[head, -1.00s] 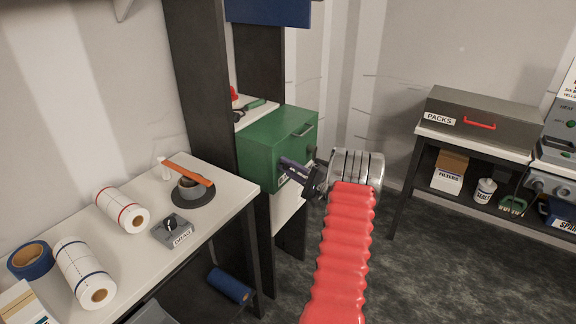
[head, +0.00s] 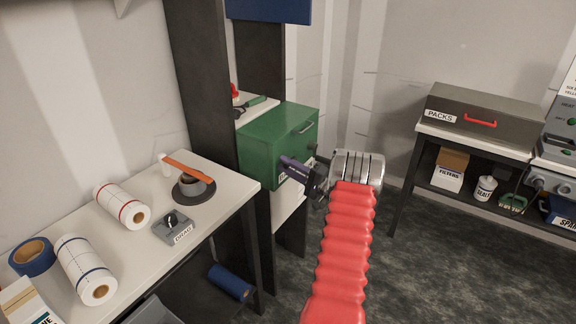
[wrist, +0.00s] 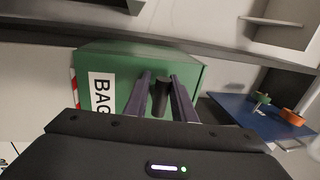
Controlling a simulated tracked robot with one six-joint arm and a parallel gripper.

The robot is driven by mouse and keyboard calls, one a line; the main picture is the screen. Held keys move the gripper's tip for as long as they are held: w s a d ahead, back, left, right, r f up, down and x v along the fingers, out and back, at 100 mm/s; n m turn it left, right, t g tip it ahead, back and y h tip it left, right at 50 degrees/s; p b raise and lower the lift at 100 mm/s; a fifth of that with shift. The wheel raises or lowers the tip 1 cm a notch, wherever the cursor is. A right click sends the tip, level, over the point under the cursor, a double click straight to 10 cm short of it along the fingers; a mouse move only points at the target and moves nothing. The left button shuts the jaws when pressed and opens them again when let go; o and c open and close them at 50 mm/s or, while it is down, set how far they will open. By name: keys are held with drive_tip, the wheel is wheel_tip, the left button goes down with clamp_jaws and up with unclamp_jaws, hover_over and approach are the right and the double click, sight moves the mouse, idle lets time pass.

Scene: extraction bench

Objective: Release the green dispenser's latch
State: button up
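The green dispenser (head: 275,142) is a box on a shelf between dark posts, with a metal handle on its front. In the wrist view its green face (wrist: 125,58) fills the middle, with a white label reading "BAG", partly hidden. A dark, stubby latch (wrist: 160,98) sticks out towards the camera from that face. My gripper (wrist: 160,90) has its two purple fingers apart, one on each side of the latch. I cannot tell whether either finger touches it. In the head view my gripper (head: 294,168) is at the dispenser's front and hides its label.
A white bench (head: 215,217) at the left bears rolls, tape and a small grey box. A grey "PACKS" case (head: 478,121) stands on a table at the right. In the wrist view a blue surface (wrist: 250,118) lies right of the dispenser. Floor between is clear.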

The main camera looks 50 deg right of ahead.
drive_tip(key=shift+o, duration=0.4)
drive_tip(key=shift+s+d, duration=0.1)
drive_tip(key=shift+s, duration=0.1)
drive_tip(key=v, duration=1.3)
drive_tip(key=shift+s+f, duration=0.15)
drive_tip(key=shift+s, duration=0.05)
